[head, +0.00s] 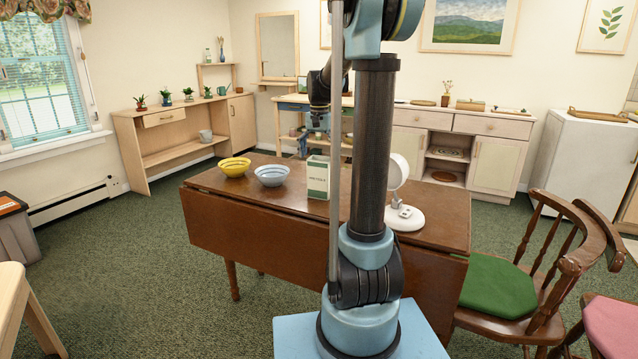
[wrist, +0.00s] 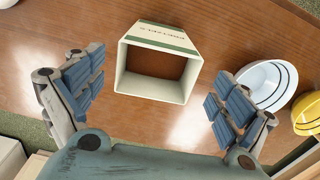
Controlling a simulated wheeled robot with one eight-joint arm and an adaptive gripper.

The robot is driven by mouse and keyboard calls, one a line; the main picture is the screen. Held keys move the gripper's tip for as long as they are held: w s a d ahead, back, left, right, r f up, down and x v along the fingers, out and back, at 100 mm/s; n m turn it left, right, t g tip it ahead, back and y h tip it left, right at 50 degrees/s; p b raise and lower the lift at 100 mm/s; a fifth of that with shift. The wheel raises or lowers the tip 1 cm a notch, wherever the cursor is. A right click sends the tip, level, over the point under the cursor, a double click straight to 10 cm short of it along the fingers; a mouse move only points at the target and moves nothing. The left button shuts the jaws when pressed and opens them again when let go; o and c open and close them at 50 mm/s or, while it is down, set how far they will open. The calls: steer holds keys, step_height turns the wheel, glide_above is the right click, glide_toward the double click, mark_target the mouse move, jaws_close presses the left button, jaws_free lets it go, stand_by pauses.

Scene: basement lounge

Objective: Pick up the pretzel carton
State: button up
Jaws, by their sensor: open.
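The pretzel carton (head: 318,178) is a cream and green box standing upright on the brown drop-leaf table (head: 215,222). In the wrist view the carton (wrist: 155,43) is seen from above, with its open top facing the camera and a brown surface inside; its lettering reads upside down. My gripper (wrist: 155,84) is open and empty above the carton. Its blue-padded fingers are to the left and right of the carton, apart from it.
A blue-white bowl (head: 271,176) stands left of the carton, with a yellow bowl (head: 235,167) beyond it. In the wrist view the blue-white bowl (wrist: 268,82) lies close behind the right finger. A white round-headed lamp (head: 398,172) stands right of my arm. Chairs stand at the right.

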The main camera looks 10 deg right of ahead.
mark_target(320, 174)
steer(key=shift+d+f, duration=0.15)
steer(key=shift+f, duration=3.65)
steer(key=c, duration=1.1)
